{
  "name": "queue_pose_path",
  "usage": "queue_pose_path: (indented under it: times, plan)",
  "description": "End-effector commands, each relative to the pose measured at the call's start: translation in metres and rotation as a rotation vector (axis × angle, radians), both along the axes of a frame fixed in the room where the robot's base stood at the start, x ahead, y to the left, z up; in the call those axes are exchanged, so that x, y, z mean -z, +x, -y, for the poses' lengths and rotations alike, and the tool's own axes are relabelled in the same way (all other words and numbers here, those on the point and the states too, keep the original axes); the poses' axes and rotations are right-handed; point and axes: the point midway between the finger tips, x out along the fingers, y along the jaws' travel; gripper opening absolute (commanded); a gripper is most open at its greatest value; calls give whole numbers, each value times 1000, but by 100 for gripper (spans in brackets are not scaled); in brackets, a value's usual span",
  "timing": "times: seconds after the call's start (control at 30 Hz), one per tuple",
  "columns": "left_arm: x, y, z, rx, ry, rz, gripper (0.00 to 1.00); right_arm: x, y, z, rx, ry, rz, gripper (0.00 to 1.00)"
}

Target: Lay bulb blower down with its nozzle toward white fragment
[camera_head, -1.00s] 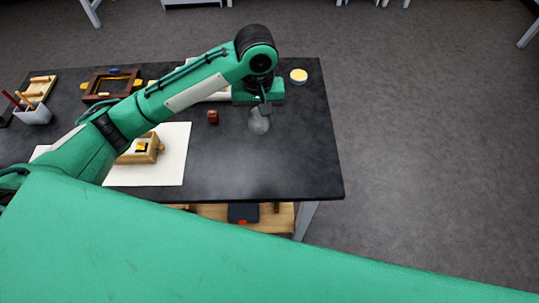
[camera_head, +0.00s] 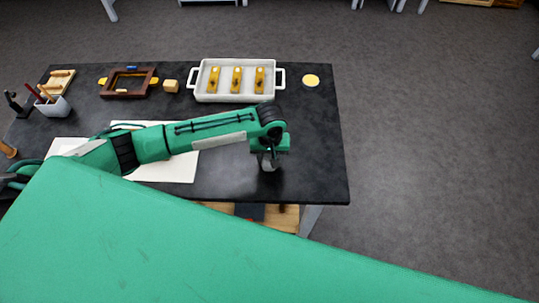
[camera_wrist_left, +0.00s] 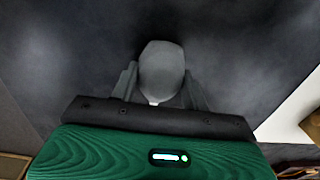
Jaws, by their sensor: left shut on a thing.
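The bulb blower (camera_wrist_left: 162,68) is a grey rounded bulb between the fingers of my left gripper (camera_wrist_left: 160,88) in the left wrist view. My left gripper is shut on it, low over the dark table near its front right part. In the head view the gripper (camera_head: 268,162) points down and mostly hides the blower. A small pale bit shows at the blower's near end; I cannot tell which way the nozzle points. I cannot pick out the white fragment for certain. My right gripper is not in view.
A white tray (camera_head: 198,92) with three gold pieces stands at the back of the black table (camera_head: 318,140). A yellow disc (camera_head: 311,80) lies at its right. A brown frame (camera_head: 103,92), small wooden block (camera_head: 171,86) and tool cup (camera_head: 52,107) stand left. White paper (camera_head: 180,172) lies under my arm.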

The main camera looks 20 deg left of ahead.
Motion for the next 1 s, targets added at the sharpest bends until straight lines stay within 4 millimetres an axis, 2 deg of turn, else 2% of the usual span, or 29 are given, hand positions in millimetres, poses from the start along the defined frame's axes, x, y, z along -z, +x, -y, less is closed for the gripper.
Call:
queue_pose_path:
  times: [0.4, 0.43, 0.53, 0.83, 1.0]
  plan:
    - [7, -1, 1, 0, 0, -1, 23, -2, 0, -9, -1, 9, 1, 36]
    - [7, -1, 0, 0, -1, -1, 50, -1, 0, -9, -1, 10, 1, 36]
    - [7, 0, 0, 0, -1, -1, 68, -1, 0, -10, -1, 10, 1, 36]
    - [5, 0, 0, 0, -1, 0, 68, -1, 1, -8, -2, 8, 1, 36]
    - [-11, 1, 1, 1, -3, 3, 68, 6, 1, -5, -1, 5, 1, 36]
